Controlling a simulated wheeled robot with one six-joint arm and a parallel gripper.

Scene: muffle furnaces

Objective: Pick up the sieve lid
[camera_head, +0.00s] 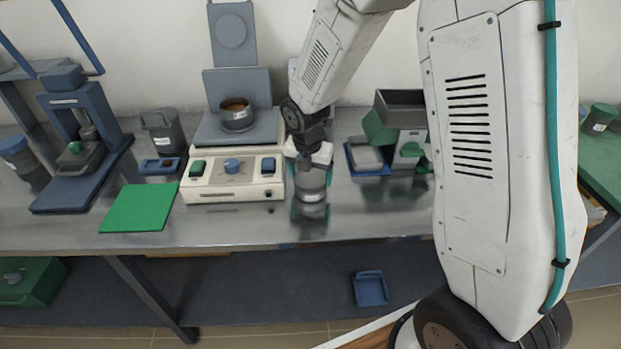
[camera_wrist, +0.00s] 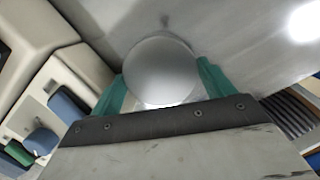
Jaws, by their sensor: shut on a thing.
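The sieve lid (camera_wrist: 160,68) shows in the wrist view as a smooth round grey metal disc between my two teal fingers. My gripper (camera_wrist: 161,88) is shut on it, one finger at each side. In the head view my gripper (camera_head: 311,190) points down over the steel bench, right of the cream machine, with the round grey metal piece between the fingers. Its reflection shows just below, and I cannot tell if it touches the bench. An open round sieve (camera_head: 237,118) with brown content stands on the cream machine (camera_head: 232,181).
A grey and green device (camera_head: 402,125) and a blue tray (camera_head: 368,160) stand right of my gripper. A green mat (camera_head: 139,208) and a blue press (camera_head: 82,130) are at the left. The bench front (camera_head: 385,217) right of my gripper is clear.

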